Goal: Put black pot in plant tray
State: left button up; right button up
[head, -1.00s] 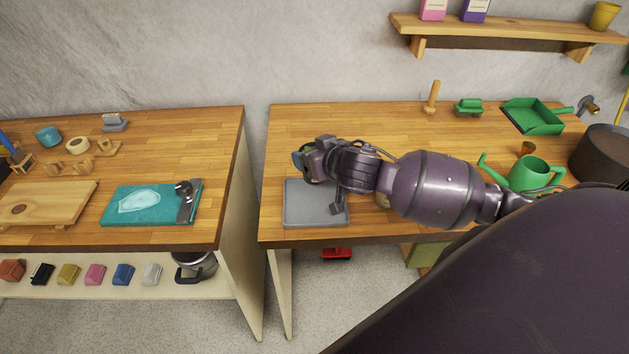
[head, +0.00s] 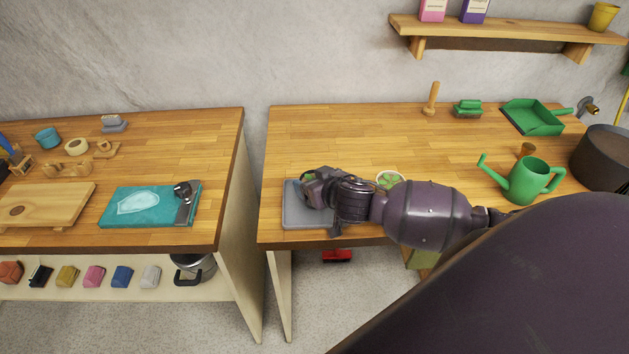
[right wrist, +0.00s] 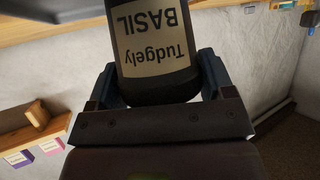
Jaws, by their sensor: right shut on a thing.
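The black pot (right wrist: 158,88), with a cream "Tudgely BASIL" label, sits between the fingers of my right gripper in the right wrist view. My right gripper (head: 310,188) is shut on it. In the head view the gripper and wrist hide most of the pot; a little green foliage shows there. The grey plant tray (head: 296,216) lies at the front left of the right-hand bench, and the gripper is over its right part. I cannot tell whether the pot touches the tray. My left gripper is not in view.
A pale pot with green leaves (head: 389,178) stands behind my right forearm. A green watering can (head: 530,182), a brown tub (head: 602,160) and a green dustpan (head: 532,117) are to the right. The bench behind the tray is clear. A gap separates the left bench (head: 215,160).

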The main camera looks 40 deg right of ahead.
jog(key=o, duration=1.1)
jog(key=shift+f, duration=0.1)
jog(key=v, duration=1.2)
jog(key=s+a+f+g, duration=0.2)
jog(key=s+f+g, duration=0.25)
jog(key=s, duration=0.45)
jog(key=s+a+f+g, duration=0.3)
jog(key=s+g, duration=0.2)
jog(key=s, duration=0.3)
jog(key=w+f+n+t, duration=0.1)
jog(key=w+f+t, duration=0.5)
jog(key=f, duration=0.5)
jog(key=shift+w+d+n+t, duration=0.15)
jog(key=shift+w+n+t, duration=0.2)
jog(key=shift+t, duration=0.8)
